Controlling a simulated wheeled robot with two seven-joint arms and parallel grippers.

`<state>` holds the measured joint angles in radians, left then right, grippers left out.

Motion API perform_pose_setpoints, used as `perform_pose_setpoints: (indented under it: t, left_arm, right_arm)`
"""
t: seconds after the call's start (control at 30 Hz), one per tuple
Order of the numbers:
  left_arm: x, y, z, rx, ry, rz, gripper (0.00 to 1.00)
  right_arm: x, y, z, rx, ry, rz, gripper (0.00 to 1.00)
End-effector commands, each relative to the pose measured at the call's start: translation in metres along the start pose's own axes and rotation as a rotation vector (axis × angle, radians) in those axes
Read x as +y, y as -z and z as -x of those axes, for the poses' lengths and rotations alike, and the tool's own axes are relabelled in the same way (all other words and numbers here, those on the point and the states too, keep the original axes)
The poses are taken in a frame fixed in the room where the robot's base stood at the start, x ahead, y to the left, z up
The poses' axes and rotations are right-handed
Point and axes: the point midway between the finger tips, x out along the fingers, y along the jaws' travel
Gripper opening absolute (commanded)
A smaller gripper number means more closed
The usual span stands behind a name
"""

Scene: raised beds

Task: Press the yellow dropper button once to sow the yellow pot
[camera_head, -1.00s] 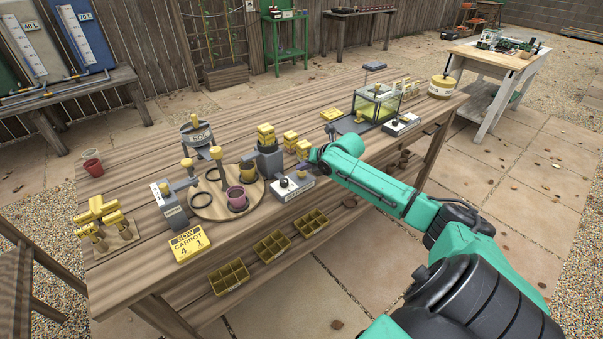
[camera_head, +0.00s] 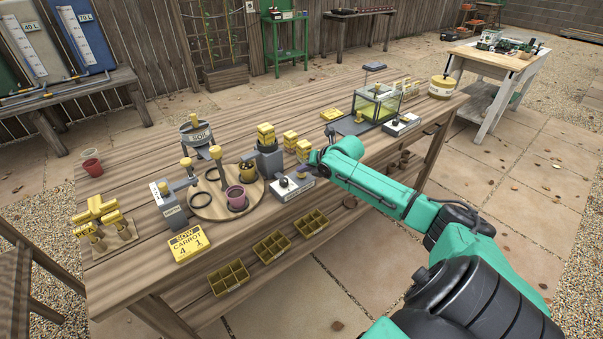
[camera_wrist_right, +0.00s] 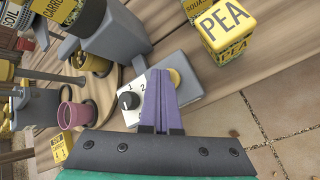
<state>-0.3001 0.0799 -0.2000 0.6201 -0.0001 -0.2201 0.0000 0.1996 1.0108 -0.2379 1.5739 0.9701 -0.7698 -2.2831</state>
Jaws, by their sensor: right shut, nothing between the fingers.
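The dropper's control box (camera_head: 293,189) is pale grey with a black dial; in the right wrist view the box (camera_wrist_right: 131,118) shows the dial and the numbers 1 and 2. The yellow button (camera_wrist_right: 175,77) is on that box, partly hidden by my fingers. My right gripper (camera_wrist_right: 160,72) is shut and empty, its purple fingertips over the box just beside the button. I cannot tell whether they touch it. In the head view my right gripper (camera_head: 309,168) is at the box's back right. The yellow pot (camera_head: 247,171) stands on the round wooden board under the dropper (camera_head: 269,158). My left gripper is out of view.
A pink pot (camera_head: 236,198) stands on the round board (camera_head: 206,207). A PEA block (camera_wrist_right: 230,28) is close to the right of my fingers. A SOW CARROT sign (camera_head: 189,244) and yellow trays (camera_head: 271,246) are along the front.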

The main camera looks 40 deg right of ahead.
Motion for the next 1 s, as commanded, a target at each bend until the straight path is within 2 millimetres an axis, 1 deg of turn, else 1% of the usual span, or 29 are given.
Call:
perform_pose_setpoints:
  t: [0.3, 0.63, 0.9, 1.0]
  left_arm:
    - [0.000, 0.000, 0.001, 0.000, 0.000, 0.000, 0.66]
    - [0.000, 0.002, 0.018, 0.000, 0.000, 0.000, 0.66]
    - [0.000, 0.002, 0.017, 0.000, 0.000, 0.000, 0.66]
    - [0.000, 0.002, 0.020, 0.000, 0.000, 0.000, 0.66]
  right_arm:
    - [0.000, 0.001, 0.000, 0.003, 0.002, -0.001, 0.00]
    - [0.010, -0.009, 0.013, 0.003, 0.001, 0.000, 0.00]
    - [0.009, -0.009, 0.013, 0.002, 0.001, 0.000, 0.00]
    - [0.011, -0.011, 0.015, 0.001, 0.001, 0.000, 0.00]
